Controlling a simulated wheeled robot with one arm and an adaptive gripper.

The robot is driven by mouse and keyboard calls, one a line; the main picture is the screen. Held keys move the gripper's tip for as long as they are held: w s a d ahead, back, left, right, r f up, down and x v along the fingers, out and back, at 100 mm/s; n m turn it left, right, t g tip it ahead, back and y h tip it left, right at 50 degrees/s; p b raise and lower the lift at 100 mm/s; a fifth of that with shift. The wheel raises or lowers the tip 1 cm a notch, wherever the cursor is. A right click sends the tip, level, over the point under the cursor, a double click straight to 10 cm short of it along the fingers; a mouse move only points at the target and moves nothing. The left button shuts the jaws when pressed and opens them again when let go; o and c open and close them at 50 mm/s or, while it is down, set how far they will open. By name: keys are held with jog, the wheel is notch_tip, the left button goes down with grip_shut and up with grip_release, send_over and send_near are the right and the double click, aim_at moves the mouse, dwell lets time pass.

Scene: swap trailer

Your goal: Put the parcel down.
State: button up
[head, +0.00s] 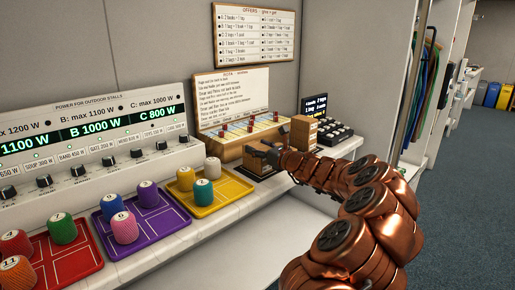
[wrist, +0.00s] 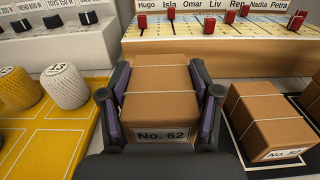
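My gripper (wrist: 160,105) has one finger on each side of a brown cardboard parcel labelled No. 62 (wrist: 160,108), with its pads against the box's sides. In the head view my gripper (head: 268,152) is at the counter's back, in front of the wooden rota board's base, and the parcel (head: 257,163) shows partly below it. The parcel looks level and low over the counter. Its underside is hidden, so I cannot tell whether it touches the surface.
A second parcel, No. 52 (wrist: 265,122), sits close on the right on a black mat (wrist: 240,148). A yellow tray (wrist: 60,125) with spools is on the left. The rota board (wrist: 215,38) with red pegs stands behind. A black keypad device (head: 332,133) is farther right.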

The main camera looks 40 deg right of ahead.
jog(key=o, duration=0.5)
jog(key=shift+r, duration=0.15)
jog(key=s+p, duration=0.1)
jog(key=s, duration=1.1)
jog(key=shift+a, duration=0.1)
